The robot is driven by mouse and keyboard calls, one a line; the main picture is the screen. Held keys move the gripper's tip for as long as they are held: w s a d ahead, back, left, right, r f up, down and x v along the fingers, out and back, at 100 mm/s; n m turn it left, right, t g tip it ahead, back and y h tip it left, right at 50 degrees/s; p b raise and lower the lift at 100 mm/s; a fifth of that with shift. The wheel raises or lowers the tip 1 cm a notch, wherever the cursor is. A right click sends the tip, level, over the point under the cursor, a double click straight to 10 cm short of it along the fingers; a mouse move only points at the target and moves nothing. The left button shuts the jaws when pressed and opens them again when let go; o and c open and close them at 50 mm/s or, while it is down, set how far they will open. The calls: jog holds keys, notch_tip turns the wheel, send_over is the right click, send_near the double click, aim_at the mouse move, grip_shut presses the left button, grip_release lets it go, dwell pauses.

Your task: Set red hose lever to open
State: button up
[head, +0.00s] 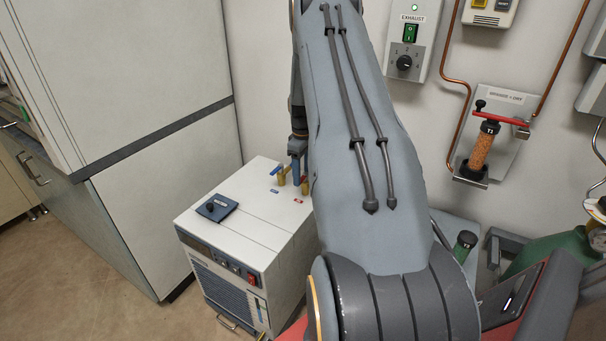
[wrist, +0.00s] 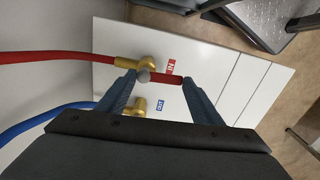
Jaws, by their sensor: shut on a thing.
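The red lever (wrist: 168,78) sits on a brass fitting (wrist: 137,63) at the end of the red hose (wrist: 60,57) in the wrist view. It points right from a grey pivot, beside a red label. In the head view my gripper (head: 297,160) is low over the right brass fitting (head: 304,187) on the white chiller box (head: 235,240). There the red lever is hidden behind the gripper and arm.
A second brass fitting (wrist: 138,105) with the blue hose (wrist: 40,118) is close beside my left finger. Its blue lever (head: 277,170) shows in the head view. A dark blue item (head: 216,208) lies on the chiller top. A tall cabinet (head: 130,120) stands left of the box.

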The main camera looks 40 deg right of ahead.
aim_at(302, 178)
jog(key=shift+s+a+f+m, duration=0.1)
jog(key=shift+a+m, duration=0.1)
jog(key=shift+m, duration=0.4)
jog(key=o, duration=1)
jog(key=shift+o, duration=0.2)
jog(key=shift+d, duration=0.1)
jog(key=shift+r, duration=0.45)
notch_tip(302, 178, up, 7)
jog(key=b, duration=0.1)
jog(key=shift+b, duration=0.35)
jog(key=shift+r, duration=0.1)
